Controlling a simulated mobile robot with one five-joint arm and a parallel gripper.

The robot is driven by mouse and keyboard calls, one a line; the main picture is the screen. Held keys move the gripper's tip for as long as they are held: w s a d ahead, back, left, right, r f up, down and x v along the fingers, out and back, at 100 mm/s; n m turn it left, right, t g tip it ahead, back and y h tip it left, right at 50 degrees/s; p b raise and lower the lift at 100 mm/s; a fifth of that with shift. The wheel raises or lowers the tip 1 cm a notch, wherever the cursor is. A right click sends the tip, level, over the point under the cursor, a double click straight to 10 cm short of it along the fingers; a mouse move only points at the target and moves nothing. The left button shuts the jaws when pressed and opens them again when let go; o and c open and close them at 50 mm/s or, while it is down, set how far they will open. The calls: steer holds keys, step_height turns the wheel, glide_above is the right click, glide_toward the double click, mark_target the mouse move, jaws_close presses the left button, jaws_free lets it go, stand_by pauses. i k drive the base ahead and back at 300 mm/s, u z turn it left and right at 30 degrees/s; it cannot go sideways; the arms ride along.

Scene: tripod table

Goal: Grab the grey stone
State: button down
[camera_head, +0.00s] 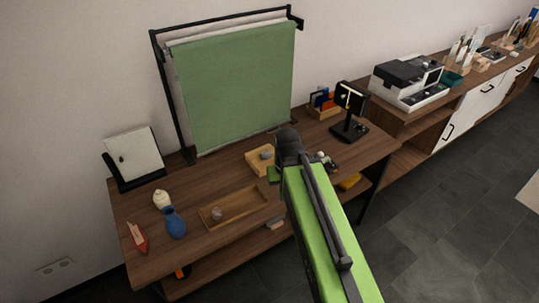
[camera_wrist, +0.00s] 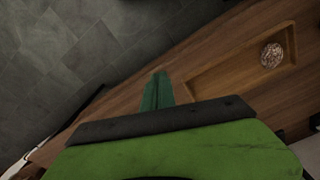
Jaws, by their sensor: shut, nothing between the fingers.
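A grey lump that looks like the grey stone (camera_head: 266,154) sits in a small wooden box (camera_head: 253,166) near the middle of the table. A round speckled grey-brown thing (camera_head: 217,213) lies in the shallow wooden tray (camera_head: 240,216) and shows in the wrist view (camera_wrist: 271,55) too; I cannot tell for sure which is the stone. My gripper (camera_head: 273,174) is above the table, just right of the small box in the head view. In the wrist view its green fingers (camera_wrist: 157,92) are shut and empty, left of the tray and pointing over the wood.
A blue vase (camera_head: 175,224), a red item (camera_head: 137,238) and a white panel on a black stand (camera_head: 135,155) stand left. A green sheet on a black frame (camera_head: 235,85) rises behind. A black lamp-like device (camera_head: 350,115) stands right. Bare wood lies around the tray.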

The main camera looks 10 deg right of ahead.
mark_target(266, 154)
steer(key=u, duration=4.95)
steer(key=i, duration=0.1)
steer(key=z, duration=1.6)
steer(key=k, duration=1.75)
steer(key=z, duration=0.9)
steer(key=i, duration=1.7)
steer(key=z, duration=0.05)
